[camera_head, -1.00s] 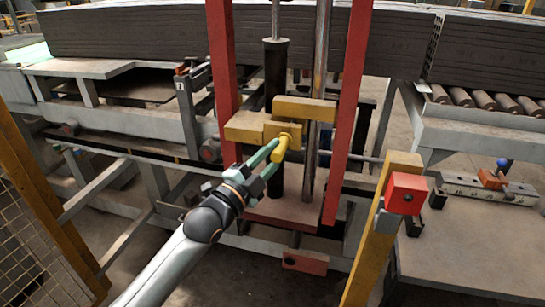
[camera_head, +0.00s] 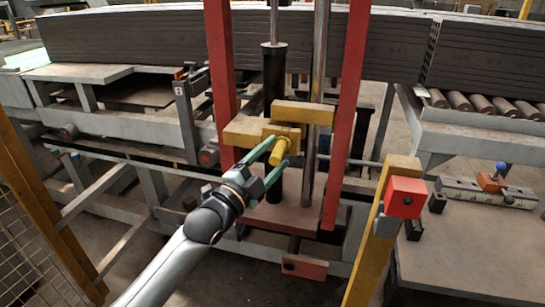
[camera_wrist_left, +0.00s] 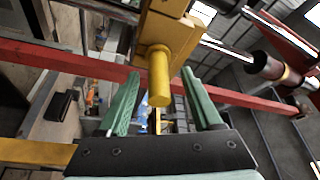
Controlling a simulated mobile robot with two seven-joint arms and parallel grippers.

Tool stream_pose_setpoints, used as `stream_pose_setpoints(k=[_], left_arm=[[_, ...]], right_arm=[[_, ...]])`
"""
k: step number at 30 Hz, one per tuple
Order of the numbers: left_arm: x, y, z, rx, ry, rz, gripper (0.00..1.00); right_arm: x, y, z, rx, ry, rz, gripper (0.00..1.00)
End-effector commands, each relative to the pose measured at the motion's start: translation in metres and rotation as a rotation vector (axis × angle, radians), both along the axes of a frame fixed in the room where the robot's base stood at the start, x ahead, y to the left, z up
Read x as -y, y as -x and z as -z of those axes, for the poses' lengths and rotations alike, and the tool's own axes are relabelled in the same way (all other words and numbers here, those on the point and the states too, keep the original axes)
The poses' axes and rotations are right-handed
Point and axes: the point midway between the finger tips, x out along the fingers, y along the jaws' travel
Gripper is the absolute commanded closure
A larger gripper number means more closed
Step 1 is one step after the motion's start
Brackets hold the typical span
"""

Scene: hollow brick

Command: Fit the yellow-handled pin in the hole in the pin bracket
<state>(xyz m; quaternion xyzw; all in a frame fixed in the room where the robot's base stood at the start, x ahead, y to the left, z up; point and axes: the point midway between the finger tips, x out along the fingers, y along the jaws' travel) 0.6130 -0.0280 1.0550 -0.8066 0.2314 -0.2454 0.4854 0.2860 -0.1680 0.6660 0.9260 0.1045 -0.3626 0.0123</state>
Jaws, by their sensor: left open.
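The yellow-handled pin (camera_head: 279,152) sticks out of the front of the yellow pin bracket (camera_head: 246,133). Its handle points toward me and its far end is hidden in the bracket. The wrist view shows the handle (camera_wrist_left: 159,76) with the bracket block (camera_wrist_left: 170,28) behind it. My left gripper (camera_head: 272,161) is open, its green fingers pointing at the bracket. In the wrist view its fingertips (camera_wrist_left: 165,88) stand on both sides of the handle, with gaps showing, so it is not gripped. My right gripper is not in view.
Two red posts (camera_head: 347,110) flank the bracket, with a black cylinder (camera_head: 275,85) and a steel rod (camera_head: 318,60) between them. A yellow post (camera_head: 374,230) with a red box (camera_head: 405,196) stands at right. A grey table (camera_head: 480,245) is farther right.

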Motion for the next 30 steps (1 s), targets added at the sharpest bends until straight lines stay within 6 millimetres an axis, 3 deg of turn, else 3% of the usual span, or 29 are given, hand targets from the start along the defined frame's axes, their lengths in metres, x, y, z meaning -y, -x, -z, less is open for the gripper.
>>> stream_pose_setpoints(k=[7, 21, 30], left_arm=[[-0.004, 0.004, 0.003, -0.002, -0.002, -0.001, 0.34], [-0.059, 0.074, 0.019, -0.001, -0.003, 0.000, 0.34], [-0.076, 0.096, 0.021, 0.000, 0.001, 0.001, 0.34]], right_arm=[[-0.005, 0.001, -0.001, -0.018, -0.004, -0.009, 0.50], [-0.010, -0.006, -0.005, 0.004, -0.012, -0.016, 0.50], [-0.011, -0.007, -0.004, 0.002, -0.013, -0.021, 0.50]])
